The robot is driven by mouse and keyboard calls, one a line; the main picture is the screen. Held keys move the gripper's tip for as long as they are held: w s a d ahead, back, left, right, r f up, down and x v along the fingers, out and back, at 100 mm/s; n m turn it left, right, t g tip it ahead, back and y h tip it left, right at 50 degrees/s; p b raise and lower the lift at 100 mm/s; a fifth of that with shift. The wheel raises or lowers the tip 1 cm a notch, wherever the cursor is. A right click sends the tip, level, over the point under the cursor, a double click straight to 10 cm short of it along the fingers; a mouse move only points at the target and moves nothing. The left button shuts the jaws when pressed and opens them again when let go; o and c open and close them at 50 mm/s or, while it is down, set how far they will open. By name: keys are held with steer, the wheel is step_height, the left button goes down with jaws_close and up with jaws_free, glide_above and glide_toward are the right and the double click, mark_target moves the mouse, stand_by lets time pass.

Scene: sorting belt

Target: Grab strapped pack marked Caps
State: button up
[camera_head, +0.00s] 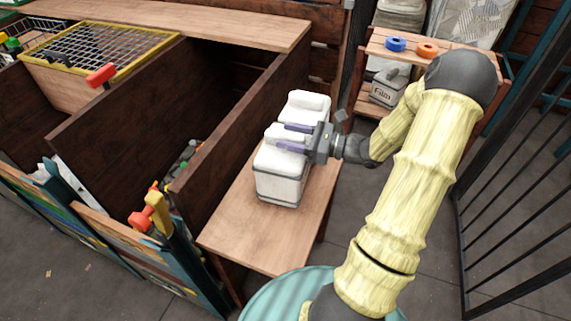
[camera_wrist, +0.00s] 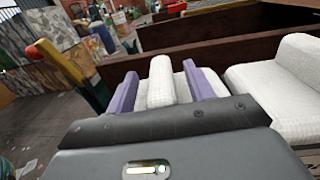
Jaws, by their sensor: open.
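Two white packs stand side by side on a wooden bench: a nearer pack (camera_head: 280,185) and a farther pack (camera_head: 307,102). No Caps marking is legible on either. My gripper (camera_head: 284,137) is open, its two purple fingers reaching in from the right over the top of the nearer pack. In the wrist view, the fingers of my gripper (camera_wrist: 160,72) stand on both sides of the nearer pack's raised white ridge (camera_wrist: 160,90), with narrow gaps visible. The farther pack (camera_wrist: 275,85) lies to the right there. Contact with the ridge cannot be told.
The wooden bench (camera_head: 250,235) has bare room in front of the packs. A tall brown panel (camera_head: 235,130) rises along its left side. A black barred fence (camera_head: 510,170) stands at right.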

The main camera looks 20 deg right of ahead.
steer(key=shift+a, duration=0.1)
stand_by(0.4)
jaws_close()
steer(key=shift+r, duration=0.1)
stand_by(1.2)
